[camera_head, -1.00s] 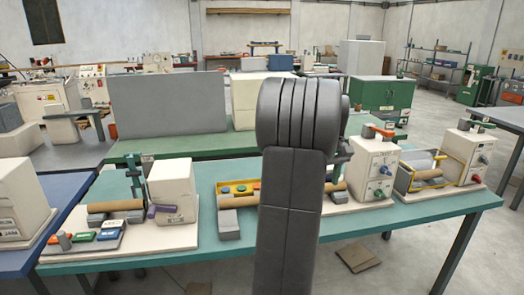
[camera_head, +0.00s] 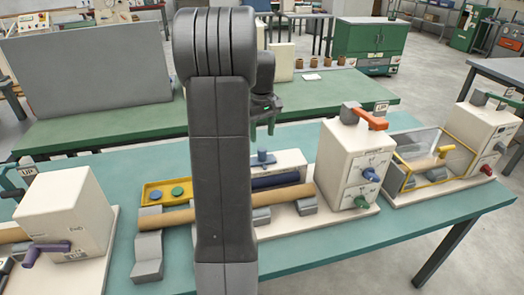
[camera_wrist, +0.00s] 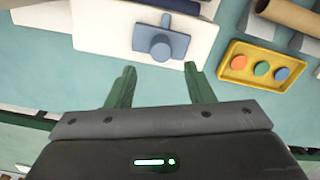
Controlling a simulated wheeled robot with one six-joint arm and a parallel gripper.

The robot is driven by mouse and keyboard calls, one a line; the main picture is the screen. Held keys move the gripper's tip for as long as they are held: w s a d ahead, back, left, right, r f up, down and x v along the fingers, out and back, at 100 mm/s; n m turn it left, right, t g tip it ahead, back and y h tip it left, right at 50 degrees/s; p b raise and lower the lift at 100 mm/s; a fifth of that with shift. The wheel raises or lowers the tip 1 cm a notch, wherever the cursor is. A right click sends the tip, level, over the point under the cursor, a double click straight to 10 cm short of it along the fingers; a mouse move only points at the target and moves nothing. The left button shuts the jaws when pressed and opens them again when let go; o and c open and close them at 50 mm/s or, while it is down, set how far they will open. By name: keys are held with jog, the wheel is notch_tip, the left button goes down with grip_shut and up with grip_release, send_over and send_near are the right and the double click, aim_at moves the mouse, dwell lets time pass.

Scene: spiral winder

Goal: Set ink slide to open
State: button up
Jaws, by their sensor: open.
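The likely ink slide (camera_head: 263,157) is a small blue piece with a knob, on top of a white housing (camera_head: 293,163) behind the long tan roller. I cannot read a label or tell its setting. In the wrist view the blue slide (camera_wrist: 163,42) is a flat plate with a round knob on the white housing. My gripper (camera_head: 262,126) points down just above and behind it, partly hidden by my arm. In the wrist view its two green fingers (camera_wrist: 161,72) are apart and empty, with the slide beyond their tips and between their lines, not touched.
A yellow tray (camera_head: 150,198) with coloured buttons lies left of my arm. The tan roller (camera_head: 287,196) runs in front of the housing. A white control box (camera_head: 338,158) with an orange lever stands right. A grey panel (camera_head: 90,75) stands behind on the green bench.

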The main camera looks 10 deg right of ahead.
aim_at(262, 149)
notch_tip(262, 149, down, 8)
jog(key=shift+s+r, duration=0.1)
jog(key=shift+c, duration=0.5)
